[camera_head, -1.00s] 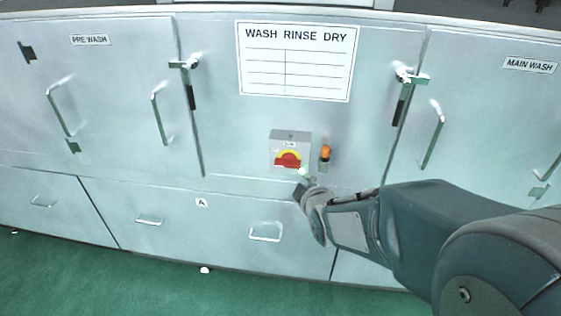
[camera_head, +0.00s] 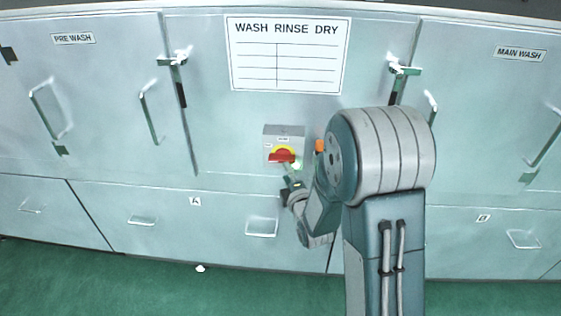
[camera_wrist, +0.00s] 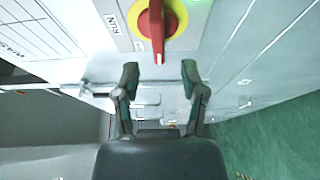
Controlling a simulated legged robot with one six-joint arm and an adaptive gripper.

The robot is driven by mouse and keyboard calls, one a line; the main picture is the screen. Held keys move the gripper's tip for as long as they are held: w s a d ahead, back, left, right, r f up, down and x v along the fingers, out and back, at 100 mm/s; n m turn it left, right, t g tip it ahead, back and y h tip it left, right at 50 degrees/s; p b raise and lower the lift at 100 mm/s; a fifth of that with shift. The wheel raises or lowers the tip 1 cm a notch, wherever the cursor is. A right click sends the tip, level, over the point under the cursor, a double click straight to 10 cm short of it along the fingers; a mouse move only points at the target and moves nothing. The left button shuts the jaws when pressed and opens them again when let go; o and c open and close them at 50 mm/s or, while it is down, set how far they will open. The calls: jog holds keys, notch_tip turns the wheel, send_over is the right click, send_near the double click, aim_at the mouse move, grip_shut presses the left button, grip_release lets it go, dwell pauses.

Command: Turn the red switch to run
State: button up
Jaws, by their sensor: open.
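The red switch (camera_head: 282,156) is a red handle on a yellow disc, on a grey box (camera_head: 285,131) fixed to the machine front. In the wrist view the red switch (camera_wrist: 157,28) is at the top centre, and a RUN label shows to its left. My gripper (camera_wrist: 160,72) is open, with its two fingers apart. The lower end of the red handle points towards the gap between the fingertips, and the fingers do not appear to touch it. In the head view my gripper (camera_head: 289,179) is just below the switch box.
An orange lamp (camera_head: 320,146) sits right of the box, partly hidden by my arm. A WASH RINSE DRY sign (camera_head: 287,54) is above. Door latches (camera_head: 178,72) and handles (camera_head: 149,118) stick out on both sides. Green floor (camera_head: 120,285) lies in front.

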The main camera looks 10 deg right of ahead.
aim_at(283, 159)
jog(key=w, duration=0.5)
jog(key=shift+w+d, duration=0.15)
jog(key=shift+w, duration=0.15)
jog(key=shift+a, duration=0.3)
jog(key=shift+d, duration=0.25)
grip_shut()
